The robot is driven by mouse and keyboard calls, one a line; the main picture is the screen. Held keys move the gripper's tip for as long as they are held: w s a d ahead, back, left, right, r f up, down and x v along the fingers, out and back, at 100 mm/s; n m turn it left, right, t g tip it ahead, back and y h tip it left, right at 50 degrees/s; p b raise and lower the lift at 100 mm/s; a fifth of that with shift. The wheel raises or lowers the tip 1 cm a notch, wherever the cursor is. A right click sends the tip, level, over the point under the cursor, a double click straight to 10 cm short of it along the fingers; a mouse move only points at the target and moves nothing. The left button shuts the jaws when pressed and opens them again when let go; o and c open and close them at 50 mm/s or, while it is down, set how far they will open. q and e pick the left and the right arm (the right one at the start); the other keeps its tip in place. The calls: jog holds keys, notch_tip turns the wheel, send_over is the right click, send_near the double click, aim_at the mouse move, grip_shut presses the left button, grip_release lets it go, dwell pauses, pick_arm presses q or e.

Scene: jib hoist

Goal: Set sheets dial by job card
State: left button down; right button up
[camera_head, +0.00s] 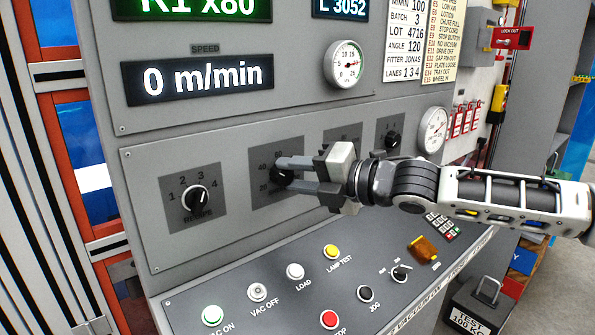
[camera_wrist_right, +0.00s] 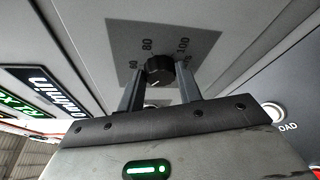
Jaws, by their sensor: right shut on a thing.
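My right gripper (camera_head: 278,174) reaches in from the right and is shut on a black dial knob (camera_wrist_right: 158,70). The knob sits on a dark square plate (camera_head: 258,198) marked 20, 40, 60 in the head view, with 80 and 100 readable in the wrist view. The plate's lower label is hidden or too small to read. A second dial (camera_head: 196,199), marked 1 to 4, is free to the left. The job card (camera_head: 406,42) at the top right lists M/MIN 100, BATCH 3, LOT 4716, ANGLE 120, FITTER JONAS and LANES 1 3 4. My left gripper is not in view.
Further dials (camera_head: 392,140) sit to the right, partly behind my arm. The speed display (camera_head: 200,80) reads 0 m/min. Below, a sloping console carries buttons, including a red one (camera_head: 329,319) and a yellow one (camera_head: 332,251). Round gauges (camera_head: 345,65) are above.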

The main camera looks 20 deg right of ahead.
jog(key=shift+r+n+h, duration=0.1)
jog(key=shift+n+h, duration=0.2)
jog(key=shift+n, duration=0.3)
jog(key=shift+a, duration=0.1)
jog(key=o, duration=1)
